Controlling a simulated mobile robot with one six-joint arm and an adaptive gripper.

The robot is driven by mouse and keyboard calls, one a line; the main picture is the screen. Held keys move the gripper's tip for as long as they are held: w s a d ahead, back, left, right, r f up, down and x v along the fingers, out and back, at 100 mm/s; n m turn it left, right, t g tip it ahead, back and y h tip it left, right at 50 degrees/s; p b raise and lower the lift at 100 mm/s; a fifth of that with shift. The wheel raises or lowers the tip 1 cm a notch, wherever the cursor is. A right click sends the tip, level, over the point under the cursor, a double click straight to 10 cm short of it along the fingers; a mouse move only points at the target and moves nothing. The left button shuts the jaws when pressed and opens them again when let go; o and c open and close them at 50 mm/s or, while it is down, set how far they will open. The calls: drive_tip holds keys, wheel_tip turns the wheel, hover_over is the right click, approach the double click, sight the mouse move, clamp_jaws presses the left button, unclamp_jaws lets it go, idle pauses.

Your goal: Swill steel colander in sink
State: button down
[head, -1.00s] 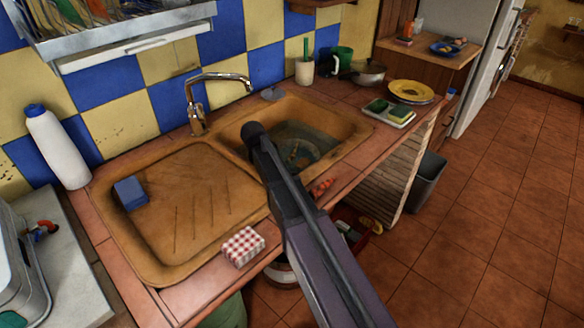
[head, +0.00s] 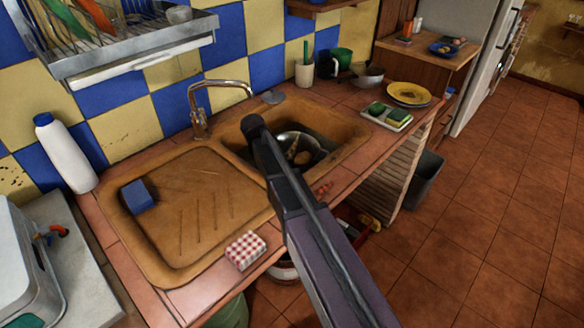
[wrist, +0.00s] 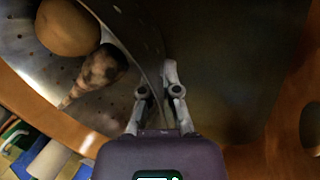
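The steel colander (head: 291,138) is in the brown sink basin (head: 348,128), partly hidden behind my arm. In the wrist view the perforated colander (wrist: 135,28) fills the left side and holds a round yellow-brown potato (wrist: 66,27) and a dark-stained tapering root vegetable (wrist: 101,70). My gripper (wrist: 158,82) has its fingers on either side of the colander's rim and looks shut on it. The head view hides my fingers behind my arm. The basin to the right of the rim is dark in the wrist view.
The tap (head: 220,85) stands behind the sink. The drainboard (head: 195,200) at left carries a blue sponge (head: 138,197). A checkered box (head: 246,250) sits at the front edge.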

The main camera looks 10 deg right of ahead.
drive_tip(key=shift+r+p, duration=2.4)
drive_tip(key=shift+r, duration=0.2)
drive_tip(key=shift+r, duration=0.1)
idle(0.4)
wheel_tip(320, 180, up, 10)
drive_tip(key=p, duration=1)
idle(0.9)
